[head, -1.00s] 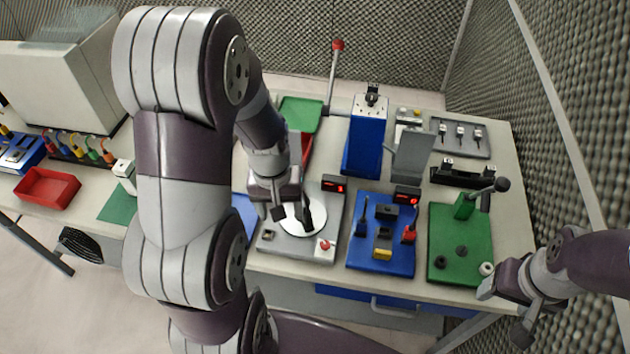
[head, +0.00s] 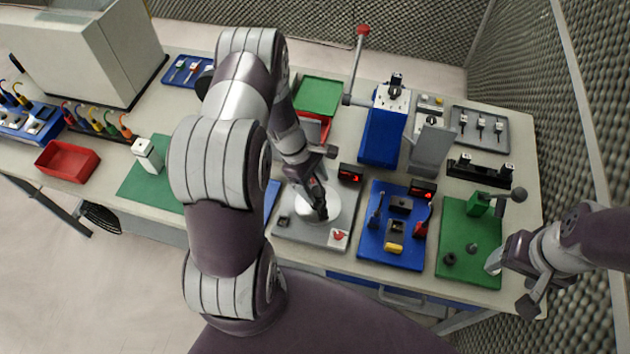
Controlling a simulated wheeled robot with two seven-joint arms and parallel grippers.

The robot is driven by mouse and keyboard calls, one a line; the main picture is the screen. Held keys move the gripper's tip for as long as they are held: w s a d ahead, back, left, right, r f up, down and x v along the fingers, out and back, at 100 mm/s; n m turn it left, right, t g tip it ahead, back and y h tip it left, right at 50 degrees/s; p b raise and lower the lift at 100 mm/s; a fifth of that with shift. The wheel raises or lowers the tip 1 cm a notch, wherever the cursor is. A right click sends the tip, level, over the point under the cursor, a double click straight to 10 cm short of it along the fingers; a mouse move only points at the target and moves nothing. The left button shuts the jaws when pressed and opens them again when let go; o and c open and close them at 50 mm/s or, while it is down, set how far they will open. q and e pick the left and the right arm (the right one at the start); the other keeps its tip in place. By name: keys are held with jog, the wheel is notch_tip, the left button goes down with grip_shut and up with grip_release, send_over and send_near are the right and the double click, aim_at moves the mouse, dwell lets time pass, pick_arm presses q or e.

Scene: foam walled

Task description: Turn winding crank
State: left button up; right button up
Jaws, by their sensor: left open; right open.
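My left gripper (head: 318,207) is open and points down over a white disc (head: 327,200) on a grey plate (head: 313,234). I cannot tell whether it touches the disc. Its fingers are partly hidden by their angle.
A blue plate (head: 377,246) with small parts lies between my grippers. A blue block (head: 381,135), a grey stand (head: 429,150) and a tall red-knobbed lever (head: 356,62) stand behind. A dark foam wall (head: 580,130) closes the right side. A red tray (head: 68,162) lies left.

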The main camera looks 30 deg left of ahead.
pick_arm(q)
jog(key=shift+s+d+f, duration=0.15)
jog(key=shift+s+d, duration=0.15)
jog(key=shift+d, duration=0.05)
jog(key=shift+w+a+f, duration=0.1)
jog(key=shift+w+a, duration=0.05)
jog(key=shift+w, duration=0.05)
jog(key=c, duration=1)
jog(key=shift+c, duration=0.2)
jog(key=shift+m, duration=0.6)
